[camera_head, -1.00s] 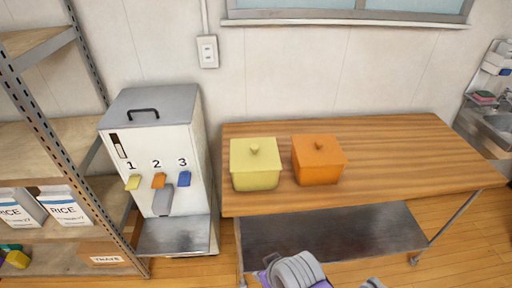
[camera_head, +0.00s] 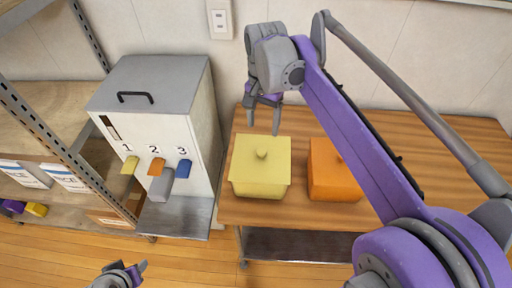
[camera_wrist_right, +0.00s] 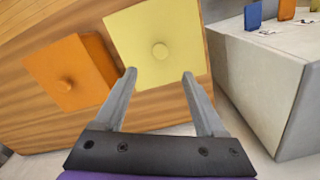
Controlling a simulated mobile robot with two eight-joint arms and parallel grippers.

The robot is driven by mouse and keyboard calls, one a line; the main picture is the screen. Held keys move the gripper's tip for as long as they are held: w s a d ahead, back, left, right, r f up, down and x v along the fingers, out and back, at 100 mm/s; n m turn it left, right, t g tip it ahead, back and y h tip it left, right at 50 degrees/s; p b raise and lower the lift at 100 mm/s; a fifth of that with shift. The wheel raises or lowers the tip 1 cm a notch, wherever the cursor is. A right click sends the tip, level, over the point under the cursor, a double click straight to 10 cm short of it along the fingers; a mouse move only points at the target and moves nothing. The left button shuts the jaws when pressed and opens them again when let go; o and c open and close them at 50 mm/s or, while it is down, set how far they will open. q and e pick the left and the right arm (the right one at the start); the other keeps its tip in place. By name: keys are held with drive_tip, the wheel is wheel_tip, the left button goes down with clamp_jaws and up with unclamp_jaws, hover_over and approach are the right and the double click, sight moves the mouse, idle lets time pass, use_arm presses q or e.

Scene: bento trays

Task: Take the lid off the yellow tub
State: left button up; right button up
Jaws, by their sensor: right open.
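The yellow tub (camera_head: 258,188) stands on the wooden table with its square lid (camera_head: 274,153) on top. The lid has a small round knob (camera_head: 262,154) in its middle. My right gripper (camera_head: 263,118) is in the air above and behind the yellow tub, fingers pointing down, open and empty. In the right wrist view the lid (camera_wrist_right: 185,35) and its knob (camera_wrist_right: 160,51) show between and beyond the two open fingertips (camera_wrist_right: 160,73), apart from them. My left gripper (camera_head: 130,272) shows at the bottom edge, low and away from the table; its jaw state is unclear.
An orange lidded tub (camera_head: 328,180) stands right of the yellow one, partly behind my right arm; it also shows in the right wrist view (camera_wrist_right: 70,75). A dispenser (camera_head: 165,90) with numbered levers stands left of the table (camera_head: 225,210). A metal shelf is at far left.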

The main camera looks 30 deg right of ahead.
hover_over(262, 151)
wheel_tip(262, 151, down, 5)
drive_tip(key=shift+s+r, duration=0.15)
drive_tip(key=shift+r, duration=0.05)
drive_tip(key=shift+w+f, duration=0.2)
drive_tip(key=shift+f, duration=2.55)
clamp_jaws()
